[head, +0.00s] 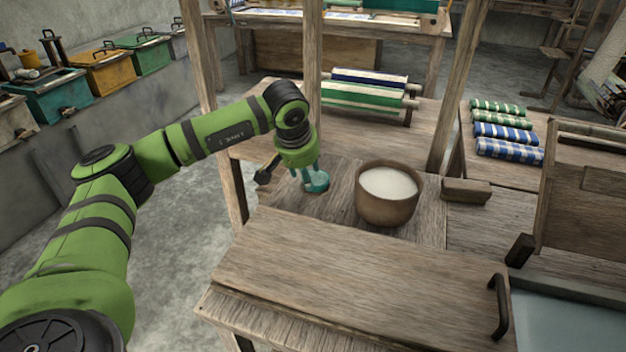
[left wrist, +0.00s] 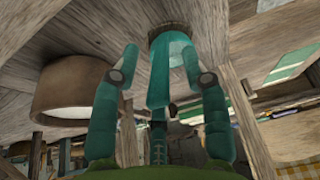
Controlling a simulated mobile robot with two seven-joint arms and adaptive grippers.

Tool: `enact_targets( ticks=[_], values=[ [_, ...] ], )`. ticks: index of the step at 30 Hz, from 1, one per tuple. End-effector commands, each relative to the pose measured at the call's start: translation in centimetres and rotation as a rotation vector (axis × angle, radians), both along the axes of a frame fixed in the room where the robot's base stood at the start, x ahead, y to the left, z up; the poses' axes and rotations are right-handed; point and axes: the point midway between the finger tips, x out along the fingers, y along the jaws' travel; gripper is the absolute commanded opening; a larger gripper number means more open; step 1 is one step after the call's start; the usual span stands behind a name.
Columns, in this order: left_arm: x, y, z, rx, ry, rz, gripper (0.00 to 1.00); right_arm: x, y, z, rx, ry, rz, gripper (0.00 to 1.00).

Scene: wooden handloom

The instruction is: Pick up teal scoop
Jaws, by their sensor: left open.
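The teal scoop (head: 318,183) sits on the wooden bench, left of the bowl of white contents (head: 388,195). My left gripper (head: 306,182) points down at the scoop, its teal fingers partly covering it. In the left wrist view, the scoop (left wrist: 178,47) shows just past the fingertips of my open left gripper (left wrist: 158,62). The fingers are spread, with one on each side of the scoop and one in front of it. Whether any finger touches it I cannot tell. My right gripper is in neither view.
The bowl also shows close by at left in the left wrist view (left wrist: 72,92). A wooden post (head: 313,75) rises behind my gripper. A wooden block (head: 466,191) lies right of the bowl. A bare wooden board (head: 330,275) fills the front.

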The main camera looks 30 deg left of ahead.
Motion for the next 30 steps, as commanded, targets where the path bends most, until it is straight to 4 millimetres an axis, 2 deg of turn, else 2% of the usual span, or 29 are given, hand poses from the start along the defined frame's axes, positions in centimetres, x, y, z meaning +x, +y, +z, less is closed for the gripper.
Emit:
enact_targets(
  ticks=[8, 9, 12, 25, 30],
  values=[
    [0.19, 0.05, -0.48, 0.001, -0.001, -0.001, 0.45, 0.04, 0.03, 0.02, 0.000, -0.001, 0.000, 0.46],
    [0.19, 0.05, -0.48, 0.001, -0.001, -0.001, 0.37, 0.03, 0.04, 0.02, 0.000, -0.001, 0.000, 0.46],
    [0.18, 0.05, -0.46, 0.001, -0.001, -0.001, 0.00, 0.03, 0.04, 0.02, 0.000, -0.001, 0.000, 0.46],
    [0.07, 0.05, -0.59, 0.000, 0.004, -0.001, 0.00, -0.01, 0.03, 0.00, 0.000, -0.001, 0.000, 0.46],
    [0.13, 0.03, 0.20, 0.000, 0.003, -0.001, 0.00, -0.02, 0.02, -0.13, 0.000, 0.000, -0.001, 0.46]
  ],
)
